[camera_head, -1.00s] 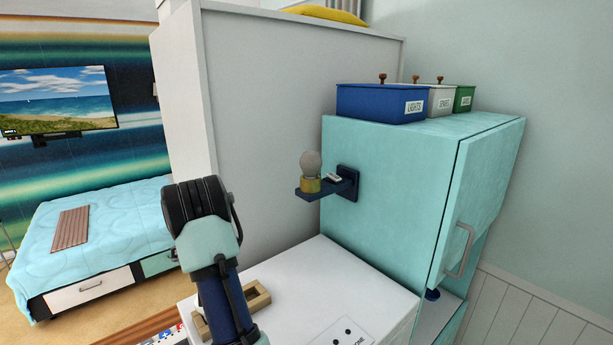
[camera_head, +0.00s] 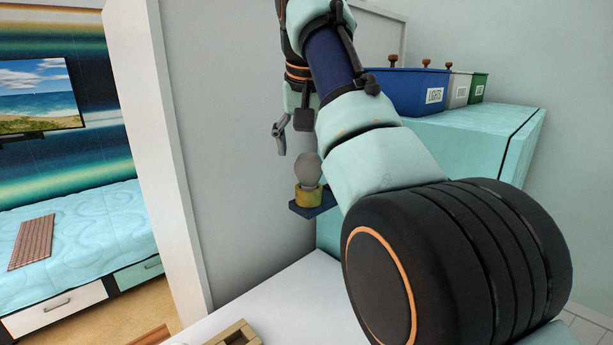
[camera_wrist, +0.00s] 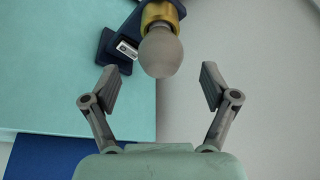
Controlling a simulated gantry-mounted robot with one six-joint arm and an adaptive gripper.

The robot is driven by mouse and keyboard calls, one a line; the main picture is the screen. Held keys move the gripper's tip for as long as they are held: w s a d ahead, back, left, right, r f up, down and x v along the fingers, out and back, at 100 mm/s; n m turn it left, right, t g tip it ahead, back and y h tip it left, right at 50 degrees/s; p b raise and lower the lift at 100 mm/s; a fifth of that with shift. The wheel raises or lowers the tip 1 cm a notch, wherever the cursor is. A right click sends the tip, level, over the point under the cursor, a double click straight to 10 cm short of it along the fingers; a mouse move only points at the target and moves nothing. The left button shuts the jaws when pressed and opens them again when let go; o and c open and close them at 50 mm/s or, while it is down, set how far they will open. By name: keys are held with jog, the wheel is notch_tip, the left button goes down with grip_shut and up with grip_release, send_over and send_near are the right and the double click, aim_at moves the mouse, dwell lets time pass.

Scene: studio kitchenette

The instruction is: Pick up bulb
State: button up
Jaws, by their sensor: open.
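The bulb (camera_head: 307,169) is a frosted grey-white globe standing upright in a yellow base (camera_head: 309,196) on a small dark blue shelf (camera_head: 312,210). My gripper (camera_head: 291,131) is above the bulb, pointing down, with its fingers spread and nothing between them. In the wrist view, the bulb (camera_wrist: 160,52) shows from above, centred left to right between the open fingertips of my gripper (camera_wrist: 158,84) and slightly beyond them. The yellow base (camera_wrist: 160,13) and part of the shelf (camera_wrist: 112,38) also show there. My arm hides the shelf's right part in the head view.
The teal cabinet (camera_head: 489,133) stands right of the bulb. A blue "LIGHTS" box (camera_head: 411,93), a white box (camera_head: 458,91) and a green box (camera_head: 479,88) sit on top. A grey partition (camera_head: 225,150) rises behind the bulb. A white countertop (camera_head: 283,297) lies below.

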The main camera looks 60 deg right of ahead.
aim_at(309, 156)
jog(key=b+x, duration=0.1)
jog(key=x, duration=0.4)
jog(key=shift+f, duration=0.1)
jog(key=shift+w, duration=0.1)
jog(key=c, duration=1.2)
notch_tip(309, 156, up, 10)
jog(key=p, duration=0.9)
